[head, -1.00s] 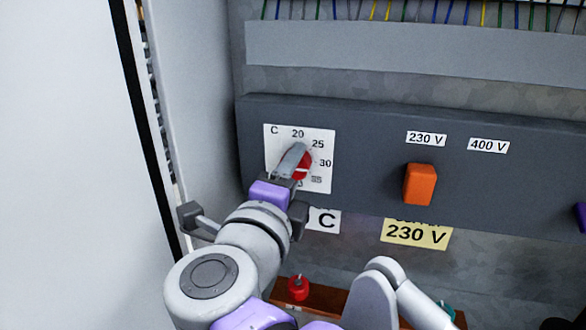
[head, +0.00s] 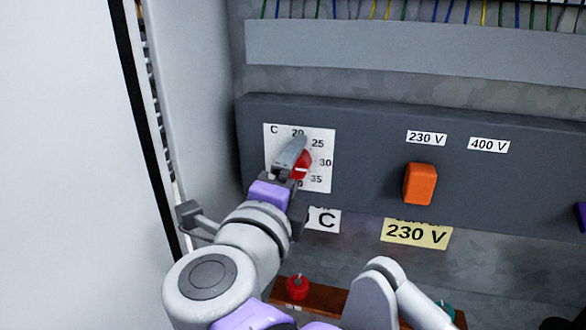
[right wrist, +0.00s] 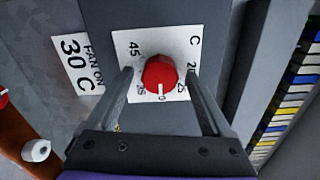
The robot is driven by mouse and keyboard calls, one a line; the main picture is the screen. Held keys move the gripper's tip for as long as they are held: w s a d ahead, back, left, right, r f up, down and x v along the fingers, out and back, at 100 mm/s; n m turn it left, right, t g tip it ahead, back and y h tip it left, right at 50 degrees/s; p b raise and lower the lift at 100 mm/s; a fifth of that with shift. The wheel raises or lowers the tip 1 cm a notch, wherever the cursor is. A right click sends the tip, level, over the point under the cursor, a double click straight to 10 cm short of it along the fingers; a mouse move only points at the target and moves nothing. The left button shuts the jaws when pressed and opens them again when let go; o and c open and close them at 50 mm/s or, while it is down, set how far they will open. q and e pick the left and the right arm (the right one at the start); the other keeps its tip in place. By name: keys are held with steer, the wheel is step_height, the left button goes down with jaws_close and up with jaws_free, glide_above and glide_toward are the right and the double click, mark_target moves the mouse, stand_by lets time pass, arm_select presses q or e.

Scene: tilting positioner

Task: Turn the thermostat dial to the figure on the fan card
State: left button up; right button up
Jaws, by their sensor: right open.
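The thermostat dial is a red knob (head: 302,166) on a white scale plate (head: 322,145) on the dark panel. In the right wrist view, the red dial (right wrist: 160,72) has a white pointer mark toward the figure 30, which is partly covered. My right gripper (right wrist: 160,78) is open, with one finger on each side of the dial; a small gap shows on both sides. In the head view the right gripper (head: 291,158) hides the dial's left part. The fan card (right wrist: 77,65) reads "FAN ON 30 C"; in the head view it is mostly hidden. My left gripper is not in view.
An orange switch (head: 420,184) sits right of the dial, under 230 V and 400 V labels. A yellow 230 V card (head: 416,234) hangs below. A brown strip with a red knob (head: 297,288) lies lower. The cabinet's side wall is close on the left.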

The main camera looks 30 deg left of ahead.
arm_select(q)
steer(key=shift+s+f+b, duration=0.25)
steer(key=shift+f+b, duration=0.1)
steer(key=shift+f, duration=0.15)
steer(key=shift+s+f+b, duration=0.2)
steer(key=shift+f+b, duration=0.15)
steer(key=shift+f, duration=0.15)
arm_select(e)
steer(key=v, duration=1)
steer(key=shift+s, duration=0.35)
